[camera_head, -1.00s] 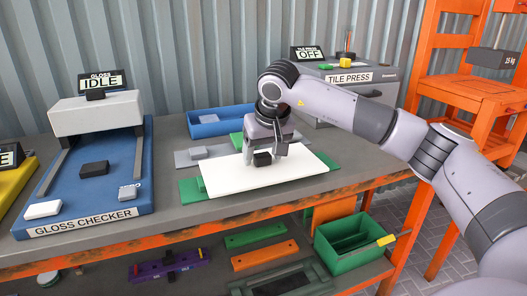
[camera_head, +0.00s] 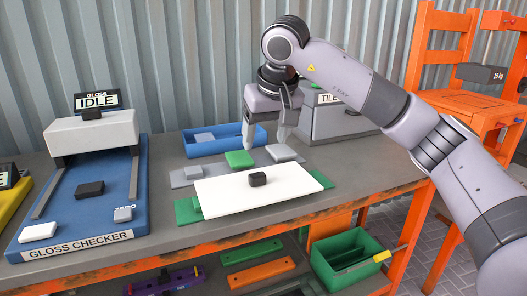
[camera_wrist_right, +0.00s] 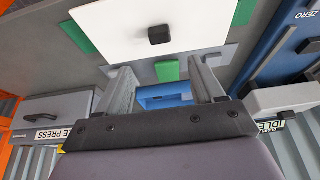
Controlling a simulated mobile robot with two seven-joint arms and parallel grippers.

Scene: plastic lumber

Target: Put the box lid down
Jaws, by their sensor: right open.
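The box lid is a flat white panel (camera_head: 222,194) with a black knob (camera_head: 258,179) on top. It lies flat on the bench over a green piece (camera_head: 187,210) that shows at its left and right ends; what is under its middle is hidden. My right gripper (camera_head: 264,136) is open and empty, above and behind the lid, clear of the knob. In the right wrist view the lid (camera_wrist_right: 215,28) and knob (camera_wrist_right: 158,34) lie beyond the spread fingers (camera_wrist_right: 163,82). My left gripper is not in view.
Behind the lid are a grey strip (camera_head: 182,178), a green block (camera_head: 239,158), a grey block (camera_head: 281,152) and a blue tray (camera_head: 200,150). The gloss checker (camera_head: 60,225) stands left, the tile press (camera_head: 335,120) back right. A green bin (camera_head: 350,262) sits below the bench.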

